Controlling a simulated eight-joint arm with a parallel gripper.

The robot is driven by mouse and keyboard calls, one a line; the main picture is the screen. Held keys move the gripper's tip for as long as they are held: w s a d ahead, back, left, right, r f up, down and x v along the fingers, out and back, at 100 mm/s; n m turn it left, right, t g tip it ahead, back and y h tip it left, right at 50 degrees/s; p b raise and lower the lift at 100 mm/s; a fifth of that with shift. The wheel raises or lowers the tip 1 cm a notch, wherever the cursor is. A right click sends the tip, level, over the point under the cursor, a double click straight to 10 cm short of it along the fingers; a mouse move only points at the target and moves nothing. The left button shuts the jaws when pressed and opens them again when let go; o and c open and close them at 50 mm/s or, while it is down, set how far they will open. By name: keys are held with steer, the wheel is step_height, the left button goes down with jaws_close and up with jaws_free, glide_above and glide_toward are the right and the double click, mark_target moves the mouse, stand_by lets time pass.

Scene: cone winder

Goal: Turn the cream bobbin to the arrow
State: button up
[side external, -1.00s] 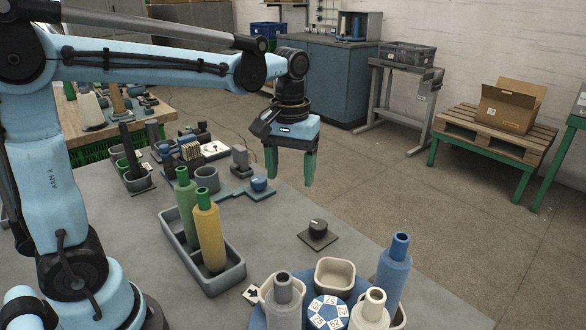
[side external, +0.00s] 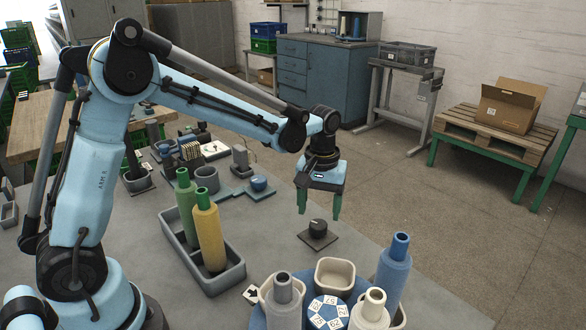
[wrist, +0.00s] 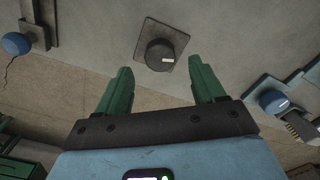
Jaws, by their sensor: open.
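The cream bobbin (side external: 371,310) stands upright at the lower right of the side external view, its lower part cut off by the frame. It stands at a blue turntable whose hub (side external: 328,312) carries numbered white labels. The black arrow plate (side external: 251,294) lies at the turntable's left edge, away from the cream bobbin. A black dial knob (side external: 318,228) sits on a dark square plate; the wrist view also shows the knob (wrist: 158,56) with a white mark. My gripper (side external: 319,211) is open and empty, its green fingers pointing down above the knob.
A grey bobbin (side external: 283,295), a blue bobbin (side external: 393,265) and an empty cream cup (side external: 335,274) are also around the turntable. A grey tray (side external: 222,278) holds a green bobbin (side external: 187,205) and a yellow bobbin (side external: 209,235). A blue knob (side external: 258,183) is behind.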

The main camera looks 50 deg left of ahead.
mark_target(318, 223)
steer(key=shift+f, duration=1.95)
steer(key=c, duration=1.1)
steer(key=shift+o, duration=0.2)
steer(key=shift+m, duration=0.4)
steer(key=m, duration=0.6)
steer(key=shift+m, duration=0.3)
steer(key=m, duration=0.6)
steer(key=shift+m, duration=0.3)
